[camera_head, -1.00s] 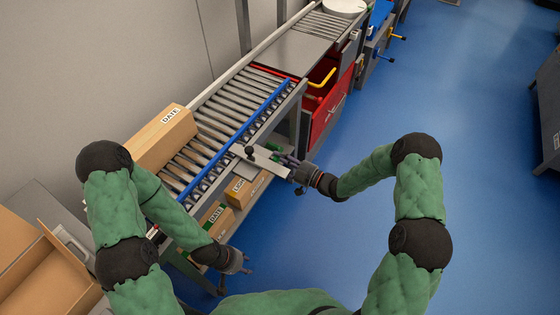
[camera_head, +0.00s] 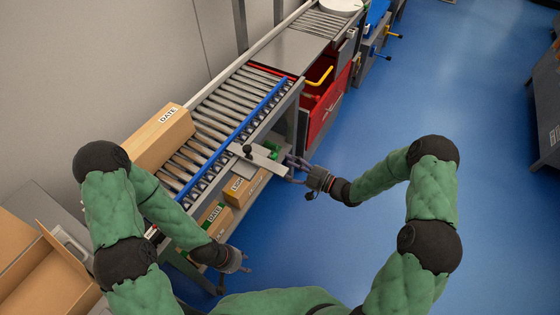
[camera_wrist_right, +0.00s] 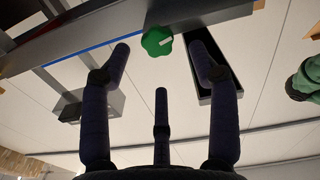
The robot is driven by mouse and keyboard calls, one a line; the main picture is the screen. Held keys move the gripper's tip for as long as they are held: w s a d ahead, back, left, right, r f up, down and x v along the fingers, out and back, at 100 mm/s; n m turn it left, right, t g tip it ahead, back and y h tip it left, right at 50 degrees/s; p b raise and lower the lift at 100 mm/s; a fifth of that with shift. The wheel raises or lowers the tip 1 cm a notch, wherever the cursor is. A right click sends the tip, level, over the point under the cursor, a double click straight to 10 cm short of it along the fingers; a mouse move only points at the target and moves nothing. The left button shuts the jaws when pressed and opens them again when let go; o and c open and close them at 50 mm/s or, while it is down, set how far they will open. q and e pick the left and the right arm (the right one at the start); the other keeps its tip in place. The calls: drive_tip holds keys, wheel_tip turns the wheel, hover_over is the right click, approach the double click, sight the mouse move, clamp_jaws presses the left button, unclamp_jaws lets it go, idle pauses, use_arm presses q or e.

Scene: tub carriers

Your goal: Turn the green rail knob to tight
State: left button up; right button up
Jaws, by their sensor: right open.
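The green rail knob (camera_wrist_right: 157,41) is lobed with a pale mark on its face. It sits under the rail side in the right wrist view, between the fingertips of my open right gripper (camera_wrist_right: 159,58) but apparently beyond them. In the head view the small green part (camera_head: 273,149) under the conveyor edge looks like the same knob. My right gripper (camera_head: 292,170) is there just right of it, empty and apart from it. My left gripper (camera_head: 245,262) hangs low near the conveyor's front end, away from the knob; its fingers are too small to judge.
A grey bracket with a black knob (camera_head: 248,150) sticks out from the blue guide rail (camera_head: 240,128). A DATE carton (camera_head: 160,137) lies on the rollers. More cartons (camera_head: 240,188) sit on the shelf below. A red cabinet (camera_head: 322,105) stands beyond. Blue floor at right is free.

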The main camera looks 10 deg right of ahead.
drive_tip(key=v, duration=0.6)
drive_tip(key=shift+s+d, duration=0.25)
drive_tip(key=shift+s, duration=0.05)
